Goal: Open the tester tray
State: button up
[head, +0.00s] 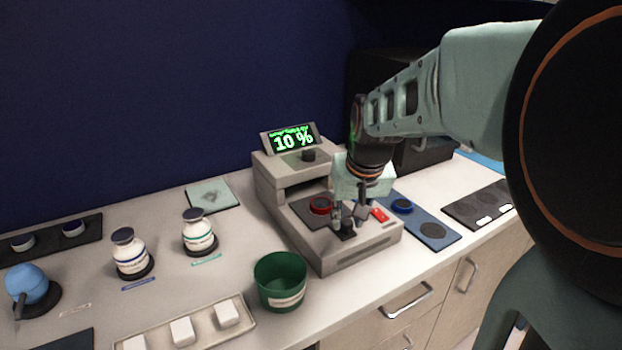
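The tester (272,172) is a grey machine on the counter, with a green display (293,138) reading 10 %. A dark opening shows in its upright part. On its low front deck lies a dark tray plate (308,206) with a red ring (320,205). A small black knob (347,229) stands at the plate's front end. My gripper (350,214) points down over the deck, its fingers apart just above and around the knob. Contact with the knob cannot be made out. A red switch (380,215) sits right of the fingers. My gripper hides part of the deck.
A green cup (281,282) stands close to the tester's front left. A blue mat (432,232) with a blue ring lies right of it. Two white bottles (198,234) and a tray of white blocks (246,318) are to the left. My arm blocks the right side.

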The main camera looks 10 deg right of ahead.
jog(key=shift+o, duration=1.1)
notch_tip(320, 180, up, 10)
